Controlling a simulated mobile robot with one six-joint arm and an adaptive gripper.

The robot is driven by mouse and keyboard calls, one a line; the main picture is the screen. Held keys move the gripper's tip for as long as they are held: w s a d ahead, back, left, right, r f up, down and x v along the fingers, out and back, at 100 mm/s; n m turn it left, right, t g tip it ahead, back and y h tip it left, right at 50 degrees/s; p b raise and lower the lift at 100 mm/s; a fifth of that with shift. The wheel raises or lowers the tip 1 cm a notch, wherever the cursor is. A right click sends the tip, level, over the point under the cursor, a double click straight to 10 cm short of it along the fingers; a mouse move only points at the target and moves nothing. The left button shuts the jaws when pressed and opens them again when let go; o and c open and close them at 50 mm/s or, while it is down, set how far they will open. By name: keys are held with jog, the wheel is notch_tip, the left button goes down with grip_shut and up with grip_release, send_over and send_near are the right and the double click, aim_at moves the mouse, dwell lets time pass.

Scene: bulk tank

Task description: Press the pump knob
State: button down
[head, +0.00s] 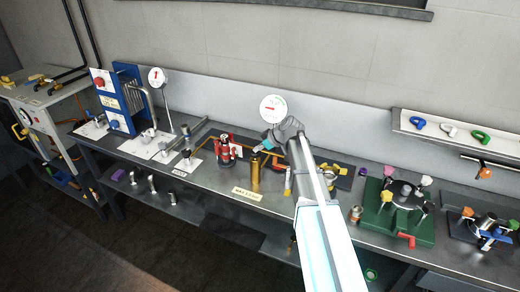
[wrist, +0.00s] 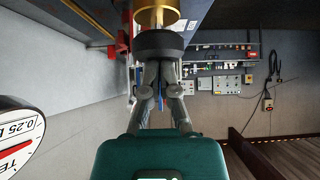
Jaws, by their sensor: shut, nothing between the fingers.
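A brass cylinder (head: 255,178) stands upright on the steel bench, with a dark top at its upper end. In the wrist view, the brass body (wrist: 158,16) carries a round black knob (wrist: 160,41), which I take to be the pump knob. My gripper (head: 263,147) is just above and to the right of the cylinder in the head view. My gripper (wrist: 160,66) shows in the wrist view with its fingers closed together and empty, lined up with the knob. The fingertips overlap the knob's edge in the picture; I cannot tell whether they touch it.
A red device (head: 225,150) stands close left of the cylinder. A round gauge (head: 272,108) rises behind it and shows large in the wrist view (wrist: 18,135). A label plate (head: 247,193) lies at the bench front. A green-based fixture (head: 400,218) stands to the right.

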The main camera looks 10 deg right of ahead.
jog(key=shift+r, duration=0.1)
dwell(0.3)
notch_tip(320, 180, up, 4)
jog(key=p, duration=0.4)
jog(key=shift+r+p, duration=0.2)
jog(key=shift+p, duration=0.2)
jog(key=p+v, duration=0.6)
jog(key=v, duration=0.3)
jog(key=shift+s+d, duration=0.25)
jog(key=shift+d, duration=0.1)
dwell(0.6)
jog(key=s+a+f+m+g+h+b, duration=0.2)
jog(key=s+f+m, duration=0.3)
jog(key=s, duration=0.7)
jog(key=s+a+f+m+g+h+b, duration=0.3)
jog(key=s+f, duration=0.4)
jog(key=s, duration=0.5)
jog(key=a+m+h+b, duration=0.1)
jog(key=m+h, duration=0.1)
jog(key=shift+s+f+m+b, duration=0.2)
jog(key=shift+m+b, duration=0.1)
jog(key=shift+m, duration=0.1)
